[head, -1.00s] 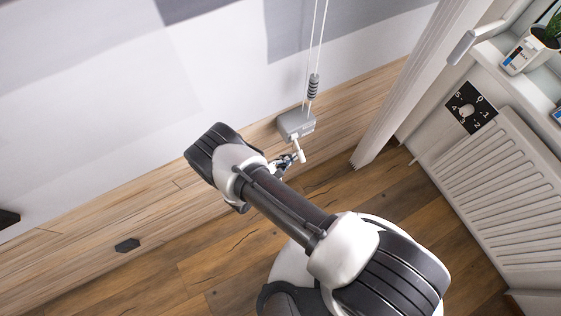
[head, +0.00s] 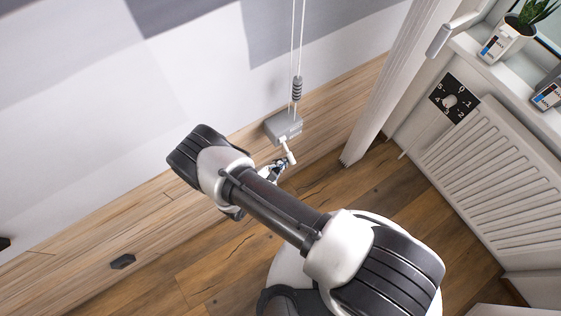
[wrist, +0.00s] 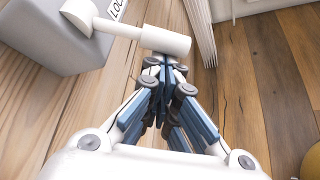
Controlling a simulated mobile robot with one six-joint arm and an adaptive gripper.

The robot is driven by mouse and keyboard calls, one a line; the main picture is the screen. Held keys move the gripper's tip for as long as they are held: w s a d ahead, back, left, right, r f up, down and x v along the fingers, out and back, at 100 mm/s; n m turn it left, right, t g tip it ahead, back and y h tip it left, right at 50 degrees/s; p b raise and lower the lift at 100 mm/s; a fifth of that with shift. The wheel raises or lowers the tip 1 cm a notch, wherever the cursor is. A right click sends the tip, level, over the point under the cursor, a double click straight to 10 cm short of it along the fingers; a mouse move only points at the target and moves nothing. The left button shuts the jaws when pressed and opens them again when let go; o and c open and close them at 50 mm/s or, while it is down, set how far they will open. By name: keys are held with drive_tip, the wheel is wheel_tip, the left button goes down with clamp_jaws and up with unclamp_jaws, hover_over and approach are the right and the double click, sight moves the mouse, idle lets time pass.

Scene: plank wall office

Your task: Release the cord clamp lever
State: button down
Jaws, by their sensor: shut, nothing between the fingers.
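The cord clamp is a grey box (head: 284,127) on the wooden lower wall, with two white cords running up from it. Its white lever (head: 287,150) sticks out from the box and ends in a thicker round grip. In the wrist view the lever (wrist: 122,29) crosses the top, and its cylindrical grip (wrist: 165,41) lies just beyond my fingertips. My gripper (wrist: 164,66) is shut and empty, its tips close below the grip; I cannot tell whether they touch it. In the head view my gripper (head: 277,168) is small and partly hidden by my arm.
A ribbed dark weight (head: 297,88) sits on the cords above the box. A white post (head: 385,85) stands to the right, then a black dial plate (head: 454,99) and a radiator (head: 490,165). A potted plant (head: 507,36) is on the sill. Wood floor is open below.

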drive_tip(key=shift+s+d+r, duration=0.1)
drive_tip(key=shift+s+r, duration=0.05)
drive_tip(key=s+r+n+g, duration=0.1)
drive_tip(key=d+r+n+g+h, duration=0.1)
drive_tip(key=r+n, duration=0.1)
drive_tip(key=shift+s+d+g, duration=0.15)
drive_tip(key=shift+s+g, duration=0.25)
wheel_tip(320, 180, up, 8)
drive_tip(key=n+g+h, duration=0.2)
drive_tip(key=n+g, duration=0.1)
drive_tip(key=n, duration=0.1)
hover_over(291, 162)
drive_tip(key=s+a, duration=0.2)
drive_tip(key=shift+f, duration=0.1)
drive_tip(key=shift+w, duration=0.15)
idle(0.4)
